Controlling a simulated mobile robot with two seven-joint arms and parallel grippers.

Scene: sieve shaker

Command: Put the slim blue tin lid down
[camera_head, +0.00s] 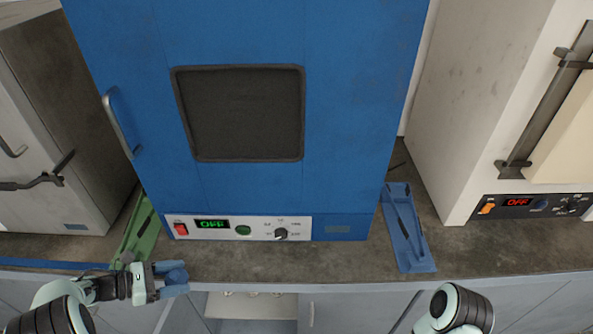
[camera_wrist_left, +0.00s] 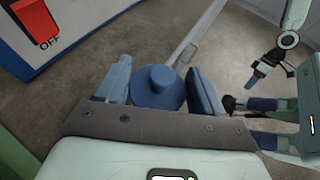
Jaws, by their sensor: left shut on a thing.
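The blue tin lid (camera_wrist_left: 158,80), a small disc with a raised round knob, sits between the blue fingers of my left gripper in the left wrist view. My left gripper (camera_wrist_left: 163,88) is shut on it. In the head view my left gripper (camera_head: 172,276) is at the counter's front edge, left of centre, in front of the blue oven. The lid cannot be told apart from the blue fingers there. A blue fingertip of what looks like my right arm (camera_wrist_left: 254,80) shows at the right of the left wrist view; its jaws are too small to read.
A blue oven (camera_head: 340,110) stands at the back centre, with grey and cream ovens (camera_head: 485,110) at the sides. A green bracket-like piece (camera_head: 138,236) lies left of it, a blue one (camera_head: 408,235) right. The counter (camera_head: 300,259) between them is a clear, narrow strip.

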